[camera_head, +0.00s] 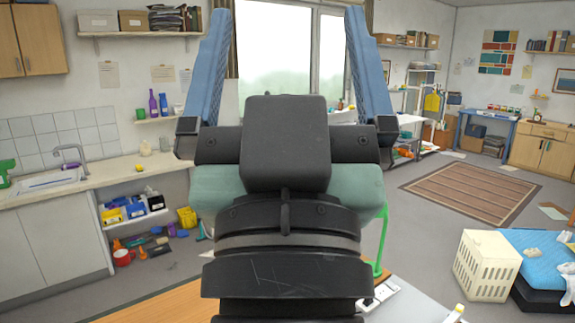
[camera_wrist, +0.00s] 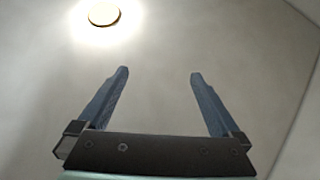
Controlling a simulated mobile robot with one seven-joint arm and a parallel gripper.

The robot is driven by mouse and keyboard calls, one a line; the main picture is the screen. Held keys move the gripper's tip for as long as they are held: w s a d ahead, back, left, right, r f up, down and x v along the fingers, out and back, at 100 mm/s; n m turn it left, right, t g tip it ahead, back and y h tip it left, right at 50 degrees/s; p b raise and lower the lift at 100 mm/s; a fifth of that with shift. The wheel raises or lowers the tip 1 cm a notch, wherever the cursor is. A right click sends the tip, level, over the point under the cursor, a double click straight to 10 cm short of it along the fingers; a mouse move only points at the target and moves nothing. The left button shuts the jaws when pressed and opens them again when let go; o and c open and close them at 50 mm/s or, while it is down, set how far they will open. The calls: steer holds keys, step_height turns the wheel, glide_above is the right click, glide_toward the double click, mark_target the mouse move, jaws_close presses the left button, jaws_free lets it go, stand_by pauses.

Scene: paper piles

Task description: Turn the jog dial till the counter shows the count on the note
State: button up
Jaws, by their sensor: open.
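My gripper (camera_head: 287,12) is raised in the middle of the head view, its two blue fingers wide apart and pointing up. In the wrist view my gripper (camera_wrist: 158,73) is open with nothing between the fingers, against a pale ceiling. I cannot make out a jog dial or a counter in either view. Paper sheets (camera_head: 109,75) hang on the left wall, but their writing is too small to read, and I cannot tell whether one is the note. My arm hides much of the table below.
A wooden tabletop (camera_head: 160,306) lies low in front, with a white object (camera_head: 379,297) near a green upright (camera_head: 382,245). A sink counter (camera_head: 100,182) runs along the left. A cream crate (camera_head: 486,264) stands at right; floor beyond is partly clear. A round lamp (camera_wrist: 104,12) glows overhead.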

steer(key=shift+s+r+t, duration=0.5)
steer(key=shift+s+r, duration=0.3)
steer(key=shift+s, duration=0.3)
steer(key=shift+f, duration=0.1)
